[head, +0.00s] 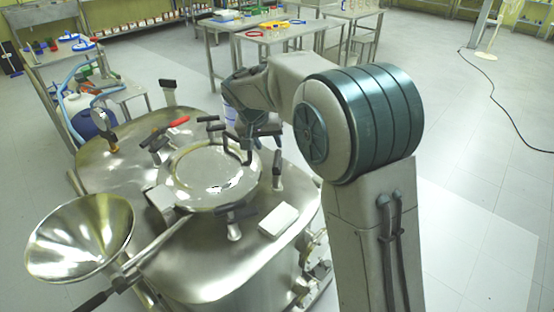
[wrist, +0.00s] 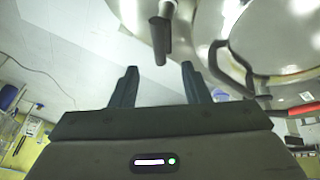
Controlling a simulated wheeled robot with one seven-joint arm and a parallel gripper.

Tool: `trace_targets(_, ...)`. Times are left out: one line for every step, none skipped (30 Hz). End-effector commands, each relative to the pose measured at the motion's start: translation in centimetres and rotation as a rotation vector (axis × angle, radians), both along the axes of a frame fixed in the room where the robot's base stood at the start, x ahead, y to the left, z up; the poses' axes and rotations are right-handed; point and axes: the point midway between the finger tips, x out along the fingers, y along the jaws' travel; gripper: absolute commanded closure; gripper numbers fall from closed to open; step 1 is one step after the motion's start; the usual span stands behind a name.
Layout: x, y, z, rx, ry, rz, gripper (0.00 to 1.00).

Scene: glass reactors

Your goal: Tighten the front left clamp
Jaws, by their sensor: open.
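The steel reactor top (head: 265,255) carries a round lid (head: 208,180), with black-handled clamps around its rim. One clamp (head: 235,220) sits at the near edge of the lid, and others (head: 210,124) sit at its far edge. I cannot tell for certain which is the front left clamp. My gripper (wrist: 158,82) is open and empty, above the far right side of the lid. In the wrist view a black upright handle (wrist: 161,40) stands beyond the gap between my fingers, apart from them.
A steel funnel (head: 80,235) stands at the left front. Upright black handles (head: 277,165) stand close to the lid.

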Motion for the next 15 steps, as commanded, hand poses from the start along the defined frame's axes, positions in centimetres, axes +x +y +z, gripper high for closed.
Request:
trace_targets(0.4,-0.4,-1.1,-0.002,0.005,-0.002,0.58)
trace_targets(0.6,-0.6,-1.7,-0.003,0.005,-0.002,0.58)
trace_targets(0.9,-0.8,-2.5,-0.003,0.005,-0.002,0.58)
trace_targets(1.2,-0.9,-3.0,-0.002,0.004,-0.002,0.58)
trace_targets(1.4,-1.0,-3.7,-0.003,0.005,-0.002,0.58)
trace_targets(1.7,-1.2,-4.4,-0.002,0.005,-0.001,0.58)
trace_targets(1.9,-1.4,-5.0,-0.002,0.005,-0.001,0.58)
trace_targets(2.1,-1.5,-5.6,-0.002,0.005,-0.001,0.58)
trace_targets(2.4,-1.7,-6.2,-0.002,0.005,-0.002,0.58)
trace_targets(2.6,-1.9,-6.7,-0.002,0.004,-0.002,0.58)
trace_targets(2.7,-2.0,-7.2,-0.002,0.004,-0.002,0.58)
trace_targets(2.9,-2.1,-7.7,-0.002,0.004,-0.002,0.58)
trace_targets(3.1,-2.2,-8.0,-0.001,0.003,-0.001,0.58)
trace_targets(3.2,-2.3,-8.4,-0.002,0.003,0.0,0.58)
trace_targets(3.4,-2.3,-8.7,-0.002,0.003,0.0,0.58)
